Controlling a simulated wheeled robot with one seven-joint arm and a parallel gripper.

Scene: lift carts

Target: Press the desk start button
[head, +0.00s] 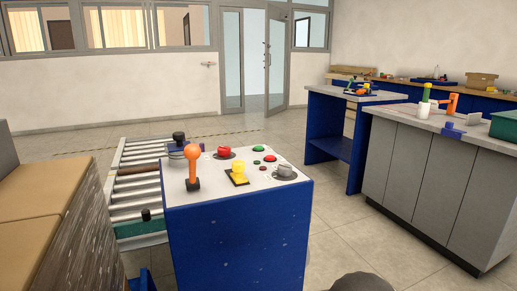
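The control desk (240,228) stands in front of me, a blue box with a pale, slightly sloped top. On the top are an orange lever (192,165), a yellow knob (238,173), a red mushroom button (224,151), a small red button (270,158), a small green button (258,148) and a grey knob (285,171). No readable label shows which one is the start button. My gripper is not in view. A dark rounded shape at the bottom edge may be part of my own body.
A roller conveyor (138,190) lies behind and left of the desk. Stacked cartons (40,187) are at the left edge. A grey cabinet (430,180) and a blue workbench (331,147) stand right. Open floor lies between desk and cabinet. A glass door (277,65) is at the back.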

